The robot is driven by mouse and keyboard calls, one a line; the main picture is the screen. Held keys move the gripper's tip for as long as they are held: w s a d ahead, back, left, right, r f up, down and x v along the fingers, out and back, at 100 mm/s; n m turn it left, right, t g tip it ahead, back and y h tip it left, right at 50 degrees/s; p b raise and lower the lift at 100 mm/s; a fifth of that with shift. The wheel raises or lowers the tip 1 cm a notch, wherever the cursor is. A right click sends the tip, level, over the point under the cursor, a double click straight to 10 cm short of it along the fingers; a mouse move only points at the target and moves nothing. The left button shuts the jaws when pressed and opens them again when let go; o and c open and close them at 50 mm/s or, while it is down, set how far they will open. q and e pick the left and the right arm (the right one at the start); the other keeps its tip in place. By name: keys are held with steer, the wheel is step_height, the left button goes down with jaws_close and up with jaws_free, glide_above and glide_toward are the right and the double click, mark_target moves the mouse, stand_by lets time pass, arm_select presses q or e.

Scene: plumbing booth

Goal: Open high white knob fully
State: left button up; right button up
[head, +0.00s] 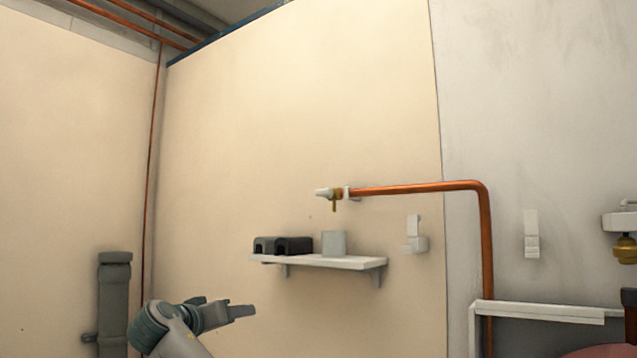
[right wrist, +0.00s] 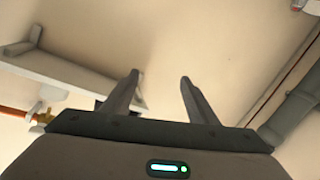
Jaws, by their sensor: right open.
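The high white knob (head: 323,192) sits at the left end of a copper pipe (head: 420,187), on a small brass tap (head: 335,203) above a wall shelf. My right gripper (head: 242,311) is below and left of the knob, well apart from it. In the right wrist view my right gripper (right wrist: 160,85) has its fingers spread with nothing between them. The brass tap (right wrist: 43,117) shows at the lower left there, partly hidden by the gripper body; I cannot make out the knob. My left gripper is not in view.
A thick grey pipe (head: 115,300) stands at the left. White brackets (head: 414,238) are on the wall right of the shelf. The wall around the knob is clear.

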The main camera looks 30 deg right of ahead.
mark_target(321, 191)
arm_select(q)
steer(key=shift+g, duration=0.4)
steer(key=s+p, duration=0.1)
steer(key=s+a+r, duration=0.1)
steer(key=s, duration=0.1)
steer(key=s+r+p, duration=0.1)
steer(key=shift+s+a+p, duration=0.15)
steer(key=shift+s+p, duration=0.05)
steer(key=shift+p, duration=0.1)
arm_select(e)
steer(key=s+d+r+m+g+h, duration=0.1)
steer(key=s+r+m, duration=0.3)
steer(key=r, duration=1)
steer(key=s+d+r+m+g+h, duration=0.1)
steer(key=s+r+m+g+h, duration=0.1)
steer(key=s+r, duration=0.9)
step_height(321, 191, up, 4)
steer(key=shift+r+m+g+h, duration=0.1)
steer(key=shift+m+g+h, duration=0.2)
steer(key=shift+m+h, duration=0.55)
steer(key=shift+m+y, duration=0.25)
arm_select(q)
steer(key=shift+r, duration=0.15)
arm_select(e)
steer(key=shift+d+r, duration=0.1)
steer(key=shift+d, duration=0.05)
